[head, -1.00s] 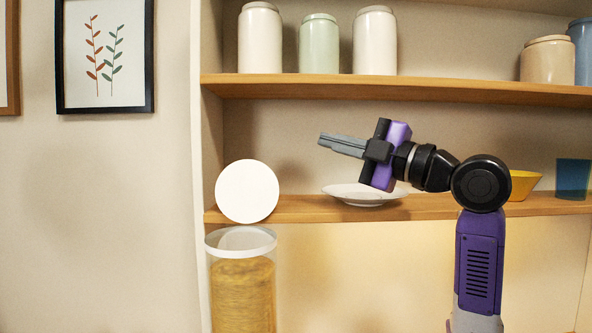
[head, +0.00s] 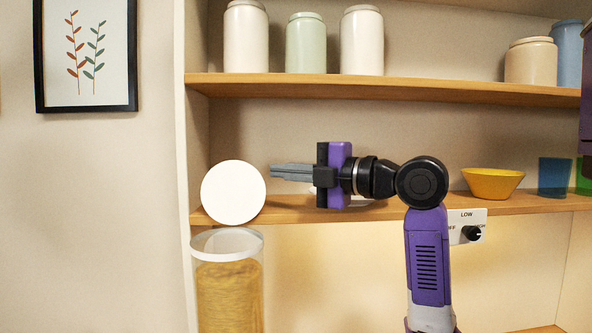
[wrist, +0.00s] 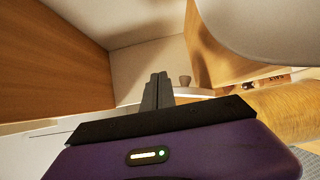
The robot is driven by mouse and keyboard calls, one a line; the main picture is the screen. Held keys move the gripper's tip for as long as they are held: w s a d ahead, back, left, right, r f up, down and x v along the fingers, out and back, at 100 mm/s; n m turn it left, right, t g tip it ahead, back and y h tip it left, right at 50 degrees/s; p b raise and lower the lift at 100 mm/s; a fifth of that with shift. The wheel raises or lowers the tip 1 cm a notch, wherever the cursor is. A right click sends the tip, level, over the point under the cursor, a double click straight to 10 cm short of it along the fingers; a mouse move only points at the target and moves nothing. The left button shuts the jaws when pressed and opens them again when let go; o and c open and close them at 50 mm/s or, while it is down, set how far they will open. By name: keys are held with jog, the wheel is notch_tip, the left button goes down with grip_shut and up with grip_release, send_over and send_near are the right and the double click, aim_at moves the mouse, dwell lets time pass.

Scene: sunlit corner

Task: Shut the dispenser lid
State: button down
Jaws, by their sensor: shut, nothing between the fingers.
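The dispenser (head: 228,295) is a clear cylinder with golden-brown contents and a pale rim, at the lower left of the head view. Its round white lid (head: 233,193) stands raised above the rim, its flat face toward the camera, so the top is open. In the wrist view the large pale disc at the upper right looks like the lid (wrist: 270,28), with the dispenser (wrist: 290,108) below it. My gripper (head: 272,172) is shut and empty. Its fingers point left, and their tips are just right of the lid in the picture. I cannot tell whether they touch it.
Behind my gripper, a white plate (head: 355,198) is partly hidden on the lower shelf (head: 300,210). A yellow bowl (head: 493,183) and a blue cup (head: 555,177) stand further right. Jars line the upper shelf (head: 380,88). A dial panel (head: 467,227) is beside my arm.

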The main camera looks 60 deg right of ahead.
jog(key=shift+w+a+p, duration=0.25)
jog(key=shift+w, duration=1)
jog(key=shift+w+a+p, duration=0.2)
jog(key=shift+w+p, duration=0.05)
jog(key=shift+w, duration=1)
jog(key=shift+a, duration=0.1)
jog(key=shift+s+a+b, duration=0.15)
jog(key=shift+s+a, duration=0.65)
jog(key=shift+a, duration=0.2)
jog(key=shift+s+a+b, duration=0.15)
jog(key=shift+s+a, duration=0.65)
jog(key=shift+a, duration=0.2)
jog(key=shift+r, duration=0.1)
jog(key=shift+s+a+r+p, duration=0.25)
jog(key=shift+a+r+p, duration=0.05)
jog(key=shift+r+p, duration=0.15)
jog(key=s+a+r+p, duration=0.1)
jog(key=a+r, duration=0.1)
jog(key=s+a+r+p, duration=0.1)
jog(key=r, duration=0.1)
jog(key=shift+s+a+p, duration=0.15)
jog(key=shift+s+p, duration=0.15)
jog(key=shift+p, duration=0.05)
